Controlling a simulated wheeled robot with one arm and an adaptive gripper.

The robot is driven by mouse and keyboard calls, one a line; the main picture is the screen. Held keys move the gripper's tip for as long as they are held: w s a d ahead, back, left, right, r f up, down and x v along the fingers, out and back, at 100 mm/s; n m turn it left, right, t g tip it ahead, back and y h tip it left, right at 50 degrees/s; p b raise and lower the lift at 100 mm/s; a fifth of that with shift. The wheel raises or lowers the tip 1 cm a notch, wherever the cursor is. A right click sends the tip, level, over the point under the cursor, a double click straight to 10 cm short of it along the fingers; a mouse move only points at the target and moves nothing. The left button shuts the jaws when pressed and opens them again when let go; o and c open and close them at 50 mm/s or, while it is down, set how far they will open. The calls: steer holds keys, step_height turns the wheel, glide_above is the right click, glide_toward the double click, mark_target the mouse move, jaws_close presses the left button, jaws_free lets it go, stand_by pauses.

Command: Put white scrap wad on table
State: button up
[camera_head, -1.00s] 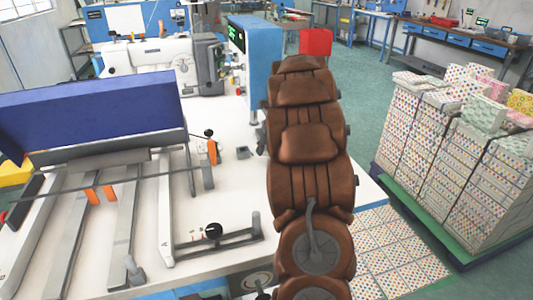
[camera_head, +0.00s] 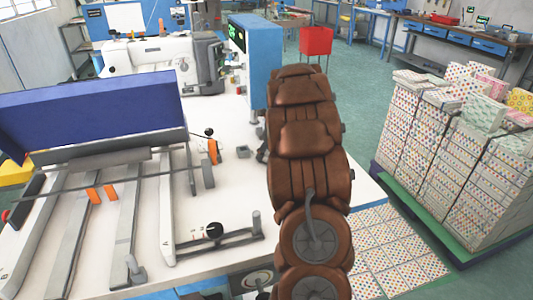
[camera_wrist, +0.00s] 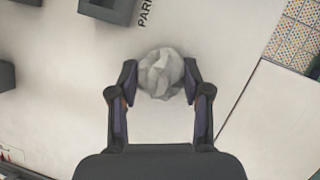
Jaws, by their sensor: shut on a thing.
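In the wrist view, the white scrap wad (camera_wrist: 161,74) is a crumpled, pale grey-white ball. My gripper (camera_wrist: 160,80) is shut on it, with one finger on each side. Behind the wad lies the white table (camera_wrist: 160,122), which also shows in the head view (camera_head: 228,185). I cannot tell how far the wad is from the table surface. In the head view, my brown arm covers the part of the table's right side, and the gripper and wad are hidden.
A white sewing machine (camera_head: 150,55) and a blue cabinet (camera_head: 256,60) stand at the table's back. A long blue cover (camera_head: 90,115) and metal rails fill the left. Stacked patterned boxes (camera_head: 450,150) stand on a pallet at right. Table beside my arm is partly bare.

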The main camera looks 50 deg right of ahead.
steer(key=o, duration=0.8)
steer(key=shift+f, duration=0.1)
steer(key=shift+c, duration=0.2)
steer(key=b+v, duration=0.1)
steer(key=v, duration=1.1)
steer(key=s+a+n+g+y, duration=0.1)
steer(key=s+a+n+g, duration=0.15)
steer(key=a+n, duration=0.9)
steer(key=s+a+n+g+y, duration=0.1)
steer(key=s+a+n, duration=0.4)
steer(key=a, duration=1.1)
steer(key=s+a+f+n+g+h, duration=0.1)
steer(key=s+a+f+n, duration=0.2)
steer(key=s+a+n, duration=0.4)
steer(key=s+a+f+n+g, duration=0.2)
steer(key=s+a+n, duration=0.5)
steer(key=s+n, duration=0.6)
steer(key=shift+s+f+n+h, duration=0.25)
steer(key=shift+f+n+h, duration=0.15)
steer(key=shift+f+n, duration=0.35)
